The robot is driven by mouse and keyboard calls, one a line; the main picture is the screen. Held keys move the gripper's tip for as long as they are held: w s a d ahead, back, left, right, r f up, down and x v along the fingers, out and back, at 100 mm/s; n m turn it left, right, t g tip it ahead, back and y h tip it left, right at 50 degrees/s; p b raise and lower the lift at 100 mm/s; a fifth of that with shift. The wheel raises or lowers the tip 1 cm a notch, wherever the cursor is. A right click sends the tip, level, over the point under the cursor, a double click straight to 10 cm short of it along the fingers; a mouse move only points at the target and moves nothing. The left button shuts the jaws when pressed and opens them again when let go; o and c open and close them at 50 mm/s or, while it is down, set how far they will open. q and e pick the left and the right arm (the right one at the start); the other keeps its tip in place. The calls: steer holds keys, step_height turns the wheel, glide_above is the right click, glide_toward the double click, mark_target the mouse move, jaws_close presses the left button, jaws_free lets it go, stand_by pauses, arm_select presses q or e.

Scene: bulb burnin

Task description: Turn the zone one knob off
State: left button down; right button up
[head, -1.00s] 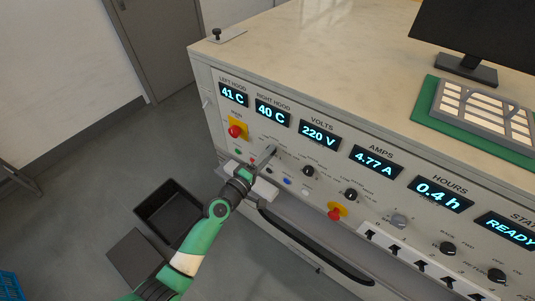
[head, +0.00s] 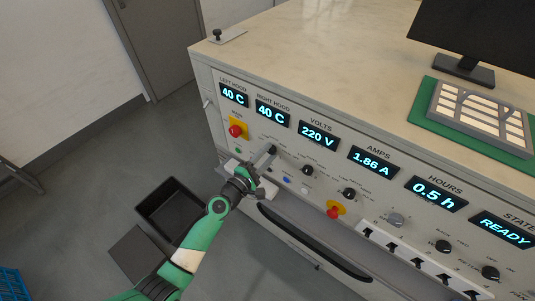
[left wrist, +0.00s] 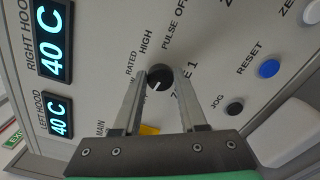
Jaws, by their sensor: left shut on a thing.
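The zone 1 knob (left wrist: 160,77) is round and black with a small white mark, on the pale panel (left wrist: 215,65). Labels RATED, HIGH, PULSE and OFF show around it in the left wrist view; I cannot tell surely which one the mark points to. My left gripper (left wrist: 161,84) is shut on this knob, one finger on each side. My right gripper is not in view.
The amps display (head: 372,162) reads 1.86 A. A red emergency button (head: 235,131) on yellow is left of the knob; another (head: 334,211) is at lower right. Reset (left wrist: 269,68) and jog (left wrist: 235,107) buttons are close by. A black bin (head: 172,212) stands on the floor.

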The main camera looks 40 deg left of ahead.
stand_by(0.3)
arm_select(q)
steer(key=shift+c, duration=2.2)
jaws_free()
steer(key=shift+s, duration=0.25)
steer(key=s+d+p, duration=0.1)
steer(key=s, duration=1)
steer(key=shift+d, duration=0.25)
